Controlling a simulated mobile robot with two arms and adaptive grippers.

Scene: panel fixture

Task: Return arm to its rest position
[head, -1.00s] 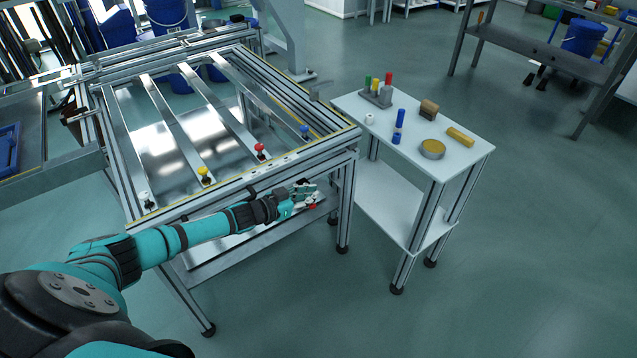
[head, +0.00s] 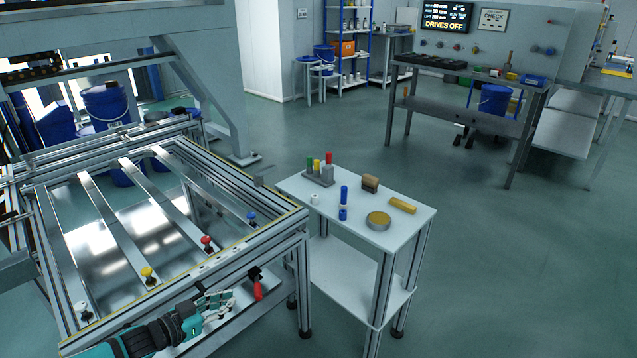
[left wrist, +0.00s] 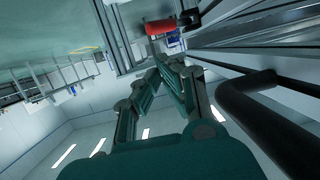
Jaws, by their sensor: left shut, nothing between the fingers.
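My left gripper (head: 230,299) is at the front of the panel fixture (head: 190,297), just outside its front rail. Its fingers are shut with nothing between them. A red handle (head: 258,288) on a black clamp hangs at the front rail, a little to the right of the fingertips and apart from them in the head view. In the left wrist view, the shut fingers (left wrist: 170,60) point toward the red handle (left wrist: 160,27), which lies beyond the tips. My left forearm comes in from the bottom left. My right gripper does not show.
White, yellow, red and blue knobs (head: 207,243) line the fixture's front. A white side table (head: 300,186) to the right holds colored cylinders, a round tin (head: 378,220) and small blocks. The floor (head: 480,280) right of it is clear. A dark handrail-like bar (left wrist: 270,120) is close in the wrist view.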

